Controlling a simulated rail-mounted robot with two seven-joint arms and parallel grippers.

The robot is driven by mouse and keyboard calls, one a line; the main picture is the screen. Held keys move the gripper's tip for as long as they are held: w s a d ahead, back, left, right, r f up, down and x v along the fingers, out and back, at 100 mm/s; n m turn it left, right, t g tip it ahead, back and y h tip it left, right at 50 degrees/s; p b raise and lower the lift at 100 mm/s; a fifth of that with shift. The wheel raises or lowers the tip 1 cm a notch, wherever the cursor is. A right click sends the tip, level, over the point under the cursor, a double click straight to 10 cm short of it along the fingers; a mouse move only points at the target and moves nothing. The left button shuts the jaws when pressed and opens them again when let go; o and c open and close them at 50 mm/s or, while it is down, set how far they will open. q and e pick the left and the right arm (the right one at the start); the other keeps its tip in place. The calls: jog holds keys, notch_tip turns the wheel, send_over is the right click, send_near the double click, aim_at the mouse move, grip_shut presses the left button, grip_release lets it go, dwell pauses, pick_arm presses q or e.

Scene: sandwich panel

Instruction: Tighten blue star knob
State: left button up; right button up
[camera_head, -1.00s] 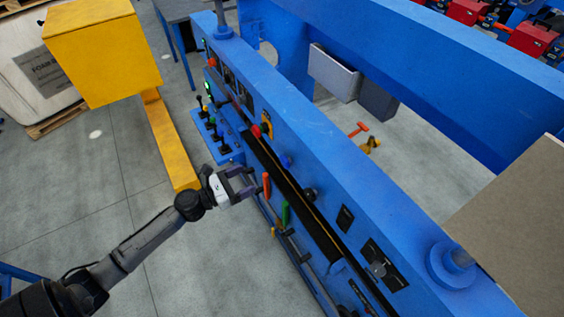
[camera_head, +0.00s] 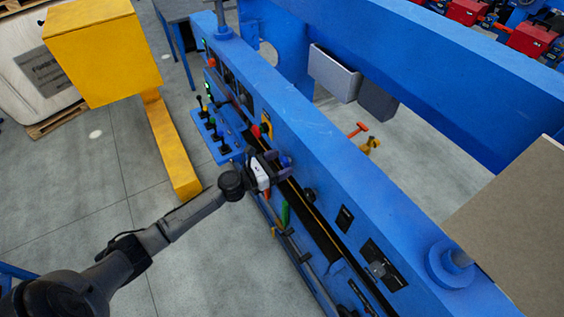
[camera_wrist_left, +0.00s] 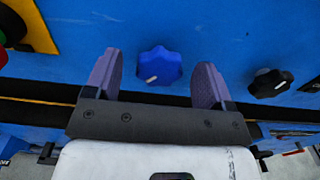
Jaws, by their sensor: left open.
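The blue star knob (camera_wrist_left: 159,66) with a white pointer mark sits on the blue panel in the left wrist view. It also shows in the head view (camera_head: 286,161), just beyond my left gripper's fingers. My left gripper (camera_wrist_left: 157,80) is open, with one finger on each side of the knob and a visible gap to each. I cannot tell how deep the fingertips reach around the knob. In the head view my left gripper (camera_head: 277,163) is up against the panel's front. My right gripper is not in view.
A black knob (camera_wrist_left: 270,83) is right of the blue one. Green (camera_head: 285,213) and orange handles are below my gripper. Several levers stand on a blue box (camera_head: 218,135). A yellow cabinet (camera_head: 105,55) stands left.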

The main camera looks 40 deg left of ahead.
pick_arm(q)
jog(key=shift+w+d, duration=0.2)
jog(key=shift+w, duration=0.3)
jog(key=c, duration=0.9)
